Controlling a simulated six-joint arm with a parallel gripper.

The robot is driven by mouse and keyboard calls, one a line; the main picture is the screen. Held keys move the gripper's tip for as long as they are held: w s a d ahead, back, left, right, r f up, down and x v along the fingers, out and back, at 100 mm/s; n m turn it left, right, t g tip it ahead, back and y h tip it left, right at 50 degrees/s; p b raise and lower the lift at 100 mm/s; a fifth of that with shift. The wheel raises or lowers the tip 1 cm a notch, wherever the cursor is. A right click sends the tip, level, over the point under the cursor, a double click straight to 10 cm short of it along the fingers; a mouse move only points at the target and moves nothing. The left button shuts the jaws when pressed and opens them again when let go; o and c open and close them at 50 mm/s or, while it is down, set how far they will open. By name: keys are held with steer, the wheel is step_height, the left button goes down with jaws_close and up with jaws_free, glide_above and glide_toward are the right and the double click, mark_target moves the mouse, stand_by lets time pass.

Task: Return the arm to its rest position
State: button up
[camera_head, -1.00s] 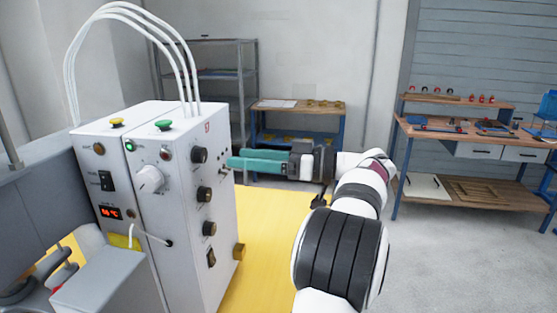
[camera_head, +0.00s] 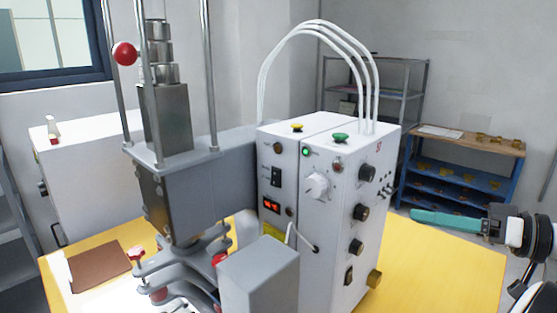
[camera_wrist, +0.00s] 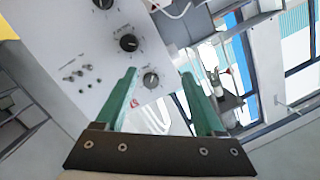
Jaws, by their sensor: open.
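My gripper (camera_head: 450,221) has green fingers and shows at the right side of the head view, to the right of the white control box (camera_head: 330,210). In the wrist view my gripper (camera_wrist: 158,92) has its two green fingers spread apart with nothing between them. The knobbed face of the control box (camera_wrist: 85,45) lies beyond the fingers there. In the head view the fingers point left toward the box, with a gap between. Part of my arm is cut off by the right edge.
A welding press (camera_head: 172,130) with a red ball lever stands left of the box on the yellow table (camera_head: 430,262). White cables (camera_head: 318,32) arch above the box. A blue-framed shelf bench (camera_head: 465,165) stands behind. The yellow surface right of the box is clear.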

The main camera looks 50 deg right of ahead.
steer(key=w+a+f+m+g+y, duration=0.2)
steer(key=w+a+f+m+g, duration=0.15)
steer(key=a, duration=0.35)
steer(key=w+a+f+m+g+y, duration=0.2)
steer(key=w+a+f+g+y, duration=0.15)
steer(key=a, duration=0.45)
steer(key=w+a+f+m+g+y, duration=0.2)
steer(key=a+f+m+g, duration=0.15)
steer(key=a, duration=0.35)
steer(key=s+a+f+n+g+h, duration=0.2)
steer(key=a+f+n+g+h, duration=0.1)
steer(key=a, duration=0.8)
steer(key=s+a+f+n+g+h, duration=0.3)
steer(key=a+f+n+h, duration=0.2)
steer(key=a, duration=0.5)
step_height(320, 180, down, 3)
steer(key=shift+a+r, duration=0.2)
steer(key=shift+a, duration=0.15)
